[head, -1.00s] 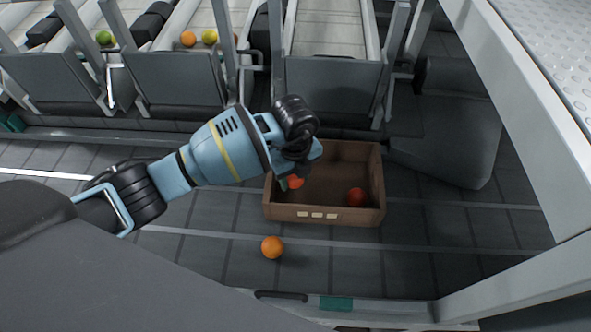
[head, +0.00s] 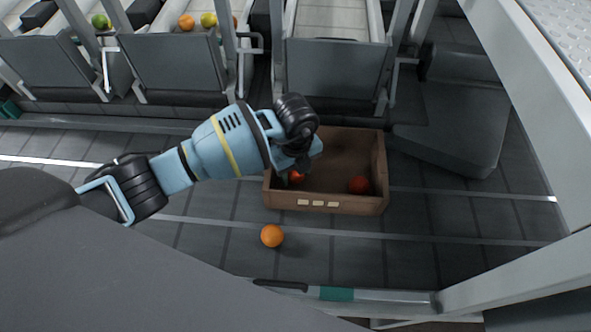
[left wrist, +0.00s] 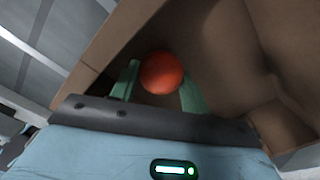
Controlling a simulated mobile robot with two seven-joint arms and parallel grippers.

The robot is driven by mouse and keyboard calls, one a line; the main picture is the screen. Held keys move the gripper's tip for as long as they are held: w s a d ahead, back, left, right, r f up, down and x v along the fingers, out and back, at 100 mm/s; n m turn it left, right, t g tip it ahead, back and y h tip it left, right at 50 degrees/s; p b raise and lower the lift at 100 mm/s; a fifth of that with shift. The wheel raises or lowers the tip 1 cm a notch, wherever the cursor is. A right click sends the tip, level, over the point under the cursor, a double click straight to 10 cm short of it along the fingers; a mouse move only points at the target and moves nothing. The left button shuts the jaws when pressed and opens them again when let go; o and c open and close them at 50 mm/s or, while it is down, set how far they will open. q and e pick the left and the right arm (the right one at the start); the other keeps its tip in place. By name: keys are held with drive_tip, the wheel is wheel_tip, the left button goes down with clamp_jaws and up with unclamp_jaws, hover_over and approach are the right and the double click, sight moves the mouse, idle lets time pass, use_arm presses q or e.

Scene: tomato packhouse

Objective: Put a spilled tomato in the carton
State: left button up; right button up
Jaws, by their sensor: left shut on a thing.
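A brown open carton (head: 325,201) stands on the grey floor in the head view; its wall also shows in the left wrist view (left wrist: 225,50). My left gripper (head: 288,180) reaches into the carton's left part. It is shut on a red tomato (head: 296,175), seen between the green fingers in the left wrist view (left wrist: 161,73). Whether this tomato touches the carton's bottom I cannot tell. Another red tomato (head: 358,185) lies in the carton's right part. An orange tomato (head: 272,236) lies on the floor in front of the carton. My right gripper is not in view.
Grey conveyor chutes (head: 335,72) stand behind the carton, some with green, yellow and orange tomatoes (head: 208,20). A pale frame beam (head: 530,110) slants along the right. A low rail (head: 385,302) crosses the front.

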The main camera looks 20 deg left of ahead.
use_arm(q)
drive_tip(key=shift+f, duration=0.15)
drive_tip(key=shift+f, duration=0.45)
idle(0.4)
drive_tip(key=o, duration=0.8)
drive_tip(key=c, duration=0.3)
